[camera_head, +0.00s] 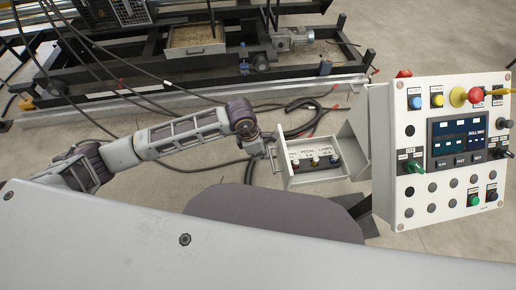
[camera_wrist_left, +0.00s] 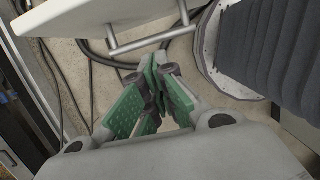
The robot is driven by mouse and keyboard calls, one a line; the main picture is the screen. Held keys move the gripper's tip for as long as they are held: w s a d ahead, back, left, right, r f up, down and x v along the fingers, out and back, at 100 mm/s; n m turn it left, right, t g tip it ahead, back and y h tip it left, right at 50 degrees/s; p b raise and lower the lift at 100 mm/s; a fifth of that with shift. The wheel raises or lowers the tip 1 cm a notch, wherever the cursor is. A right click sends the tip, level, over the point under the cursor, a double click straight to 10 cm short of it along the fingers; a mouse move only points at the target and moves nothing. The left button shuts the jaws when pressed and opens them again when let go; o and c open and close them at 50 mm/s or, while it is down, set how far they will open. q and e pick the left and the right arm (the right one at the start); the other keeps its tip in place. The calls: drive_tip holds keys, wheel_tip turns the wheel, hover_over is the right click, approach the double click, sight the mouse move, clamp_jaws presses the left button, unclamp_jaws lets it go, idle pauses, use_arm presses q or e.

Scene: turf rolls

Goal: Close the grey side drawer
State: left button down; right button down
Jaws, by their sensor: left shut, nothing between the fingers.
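The grey side drawer (camera_head: 330,172) is pulled out to the left from the control panel's housing, with labelled compartments holding small coloured parts. Its front with the bar handle faces my left gripper (camera_head: 266,146). In the left wrist view, the pale drawer front (camera_wrist_left: 85,14) is at the top and its handle (camera_wrist_left: 152,41) lies just beyond my fingertips. My left gripper's green fingers (camera_wrist_left: 154,72) are together with nothing between them. Whether they touch the handle I cannot tell. My right gripper is not in view.
The control panel (camera_head: 450,150), with buttons, a screen and knobs, stands to the right of the drawer. Black cables (camera_head: 298,104) lie on the concrete floor behind the drawer. A dark machine frame (camera_head: 150,75) with a tray (camera_head: 194,48) is at the back.

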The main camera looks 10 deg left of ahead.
sight(272, 160)
use_arm(q)
drive_tip(key=shift+w+d+f, duration=0.25)
drive_tip(key=shift+d+f, duration=0.2)
drive_tip(key=shift+d, duration=0.25)
drive_tip(key=shift+w+d+f, duration=0.2)
drive_tip(key=shift+d+f, duration=0.25)
drive_tip(key=shift+d, duration=0.25)
drive_tip(key=shift+w+d+f, duration=0.25)
drive_tip(key=shift+d+f, duration=0.2)
drive_tip(key=shift+d, duration=0.35)
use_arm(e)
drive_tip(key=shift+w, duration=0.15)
use_arm(q)
drive_tip(key=shift+d, duration=0.15)
